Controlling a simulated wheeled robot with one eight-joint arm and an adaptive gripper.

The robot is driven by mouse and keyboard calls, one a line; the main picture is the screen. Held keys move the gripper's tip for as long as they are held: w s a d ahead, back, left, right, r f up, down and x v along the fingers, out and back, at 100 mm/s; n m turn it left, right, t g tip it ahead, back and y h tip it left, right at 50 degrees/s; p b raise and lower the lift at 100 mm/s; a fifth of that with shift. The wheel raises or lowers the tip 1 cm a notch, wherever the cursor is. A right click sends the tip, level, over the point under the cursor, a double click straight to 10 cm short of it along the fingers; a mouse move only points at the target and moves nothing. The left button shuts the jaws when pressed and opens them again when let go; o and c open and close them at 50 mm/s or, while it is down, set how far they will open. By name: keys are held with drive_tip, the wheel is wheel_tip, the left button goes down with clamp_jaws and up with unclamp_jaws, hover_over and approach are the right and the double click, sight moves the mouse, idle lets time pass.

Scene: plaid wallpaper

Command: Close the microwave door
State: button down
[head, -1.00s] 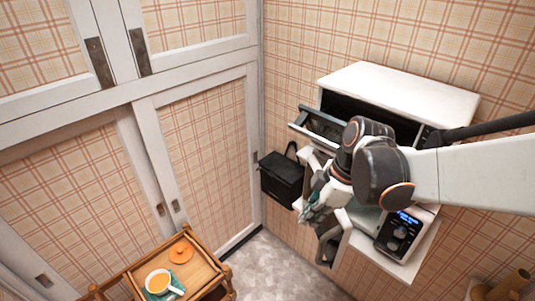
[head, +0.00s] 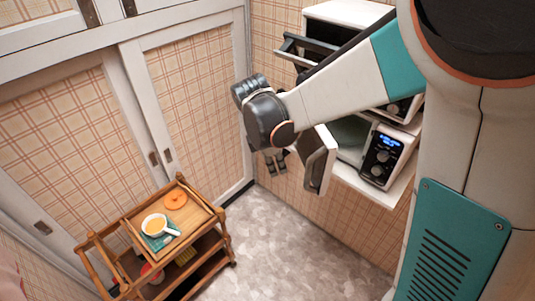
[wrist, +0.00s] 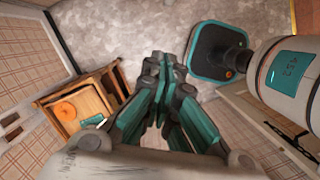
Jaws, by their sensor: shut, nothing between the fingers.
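The white microwave (head: 385,155) sits on a wall shelf, its lit display and knobs facing out. Its door (head: 319,160) stands wide open, swung out from the left side. The microwave cannot be made out in the wrist view.
A white oven (head: 340,14) with its flap (head: 307,46) hanging open is above the microwave, partly behind my arm. The floor (head: 280,235) between is clear.

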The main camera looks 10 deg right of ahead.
sight(325, 181)
drive_tip(key=d+f, duration=0.5)
drive_tip(key=f, duration=0.1)
drive_tip(key=shift+d, duration=0.3)
drive_tip(key=shift+d+f, duration=0.1)
drive_tip(key=shift+d, duration=0.05)
drive_tip(key=d+n, duration=0.1)
drive_tip(key=d, duration=0.2)
drive_tip(key=d+n+b, duration=0.1)
drive_tip(key=d, duration=0.2)
drive_tip(key=s+d+n+b, duration=0.1)
drive_tip(key=d, duration=0.1)
drive_tip(key=shift+d+f+t, duration=0.1)
drive_tip(key=shift+d+t, duration=0.3)
drive_tip(key=w+d+n+b, duration=0.1)
drive_tip(key=w+d+n, duration=0.1)
drive_tip(key=d, duration=0.8)
drive_tip(key=shift+w+n+t+b, duration=0.2)
drive_tip(key=shift+n+t+b, duration=0.1)
drive_tip(key=shift+n+b, duration=0.1)
drive_tip(key=shift+d, duration=0.1)
